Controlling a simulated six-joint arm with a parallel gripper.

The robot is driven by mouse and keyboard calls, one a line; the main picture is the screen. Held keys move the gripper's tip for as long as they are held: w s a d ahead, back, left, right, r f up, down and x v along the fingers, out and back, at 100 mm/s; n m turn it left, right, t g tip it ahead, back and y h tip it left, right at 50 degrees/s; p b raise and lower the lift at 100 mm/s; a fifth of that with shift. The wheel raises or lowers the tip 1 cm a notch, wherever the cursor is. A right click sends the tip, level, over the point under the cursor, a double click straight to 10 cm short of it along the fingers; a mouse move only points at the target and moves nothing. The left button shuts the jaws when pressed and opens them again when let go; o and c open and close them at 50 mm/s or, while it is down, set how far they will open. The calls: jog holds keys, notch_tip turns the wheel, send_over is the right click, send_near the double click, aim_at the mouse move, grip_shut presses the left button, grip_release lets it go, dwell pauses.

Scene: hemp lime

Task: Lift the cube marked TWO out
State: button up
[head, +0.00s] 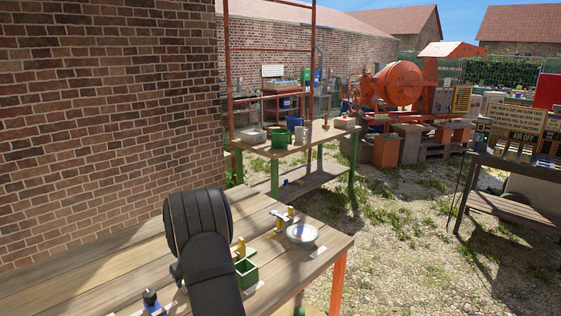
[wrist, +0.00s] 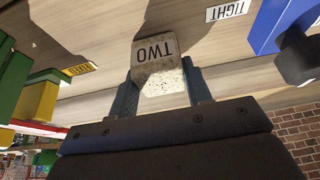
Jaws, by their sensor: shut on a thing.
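The cube marked TWO (wrist: 162,80) is pale and speckled, with a dark-lettered label on one face, in the upper middle of the wrist view. My gripper (wrist: 158,71) is shut on it, one dark finger on each side. The lettered face is clear of the fingers. Wooden planks show behind the cube. I cannot tell whether it touches them. In the head view my dark arm hides the gripper and the cube.
A brick wall (head: 100,110) rises behind.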

jog(key=shift+r, duration=0.85)
jog(key=shift+r, duration=1.65)
jog(key=shift+d, duration=0.15)
